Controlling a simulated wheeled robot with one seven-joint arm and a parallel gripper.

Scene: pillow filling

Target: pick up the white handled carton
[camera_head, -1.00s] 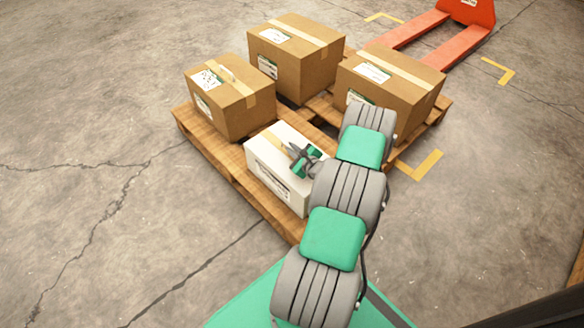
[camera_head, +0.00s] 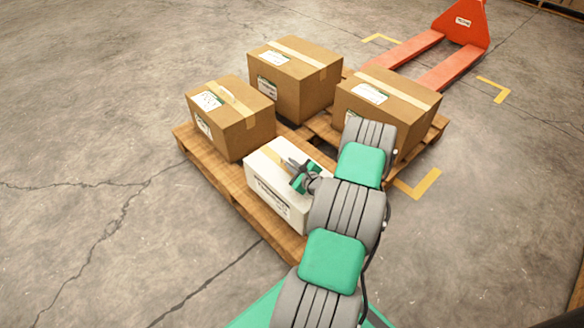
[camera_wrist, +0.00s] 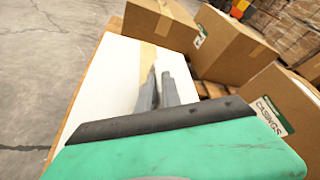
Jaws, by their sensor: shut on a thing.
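The white handled carton (camera_head: 277,205) sits on the near corner of the wooden pallet (camera_head: 235,196), with a tan tape strip on top and a label on its side. Its white top also fills the left-middle of the wrist view (camera_wrist: 112,80). My gripper (camera_head: 296,168) is at the top of the carton. In the wrist view its two dark fingers (camera_wrist: 159,75) are close together above the carton's top, shut on the handle, which the fingers hide. The carton looks level, and I cannot tell whether it is clear of the pallet.
Brown cartons stand on the pallet at the left (camera_head: 231,118), back (camera_head: 295,78) and right (camera_head: 388,108), near the white one. An orange pallet jack (camera_head: 460,40) is behind. The concrete floor to the left is clear.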

